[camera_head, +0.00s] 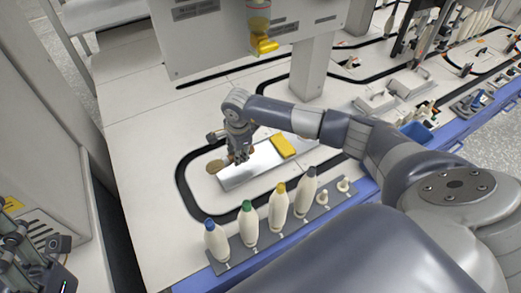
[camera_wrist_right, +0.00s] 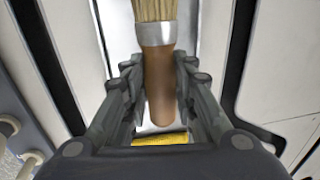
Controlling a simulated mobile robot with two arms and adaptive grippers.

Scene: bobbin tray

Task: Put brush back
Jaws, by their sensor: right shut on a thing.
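The brush has pale bristles, a metal collar and a brown wooden handle; it shows in the right wrist view (camera_wrist_right: 158,88). My right gripper (camera_wrist_right: 160,95) is shut on the handle, with a finger on each side. In the head view the brush's bristle end (camera_head: 214,166) points left from my right gripper (camera_head: 238,157), over or beside the left end of a shiny metal tray (camera_head: 236,179). I cannot tell whether the brush touches the tray. Dark jointed parts at the lower left edge may be my left gripper (camera_head: 38,268); their state is unclear.
A yellow block (camera_head: 284,146) lies on the tray's right part. Several white bobbins with coloured tops stand in a grey rack (camera_head: 246,259) at the front edge. A black track (camera_head: 183,190) loops around the tray. A white cabinet (camera_head: 225,55) overhangs the back. The table's left is clear.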

